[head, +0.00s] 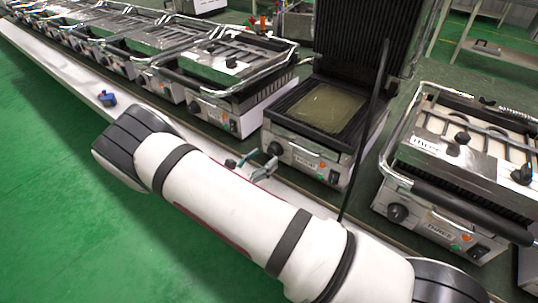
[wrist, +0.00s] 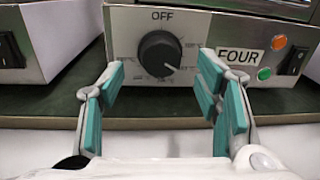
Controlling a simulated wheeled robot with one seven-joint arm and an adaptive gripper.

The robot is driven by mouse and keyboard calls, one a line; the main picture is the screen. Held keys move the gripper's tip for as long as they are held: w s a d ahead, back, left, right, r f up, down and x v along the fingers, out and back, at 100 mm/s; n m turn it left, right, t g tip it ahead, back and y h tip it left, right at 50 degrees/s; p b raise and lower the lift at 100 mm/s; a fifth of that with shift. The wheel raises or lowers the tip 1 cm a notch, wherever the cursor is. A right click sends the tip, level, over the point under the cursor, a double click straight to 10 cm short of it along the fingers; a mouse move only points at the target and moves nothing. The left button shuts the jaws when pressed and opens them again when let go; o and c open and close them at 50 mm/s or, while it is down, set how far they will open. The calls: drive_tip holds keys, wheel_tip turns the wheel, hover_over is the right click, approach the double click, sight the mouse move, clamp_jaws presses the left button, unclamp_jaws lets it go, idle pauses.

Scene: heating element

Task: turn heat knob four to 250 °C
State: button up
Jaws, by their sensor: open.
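The black heat knob four (wrist: 160,53) is on the steel front panel marked FOUR in the wrist view, under the word OFF. A white mark shows at its lower right; the dial numbers are too small to read. My gripper (wrist: 160,80) is open, its teal-padded fingers spread left and right of the knob with gaps on both sides. I cannot tell how far the fingertips are from the panel. In the head view, my gripper (head: 262,168) is in front of the panel of grill four (head: 303,158), whose lid is raised.
An orange light (wrist: 278,42), a green light (wrist: 264,73) and a black switch (wrist: 296,60) sit right of the knob. Grill three (head: 440,222) stands to the right in the head view. More grills (head: 215,75) line the counter to the left. The green floor (head: 50,200) is clear.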

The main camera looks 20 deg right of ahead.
sight(271, 153)
drive_tip(key=shift+x, duration=1.8)
drive_tip(key=c, duration=1.2)
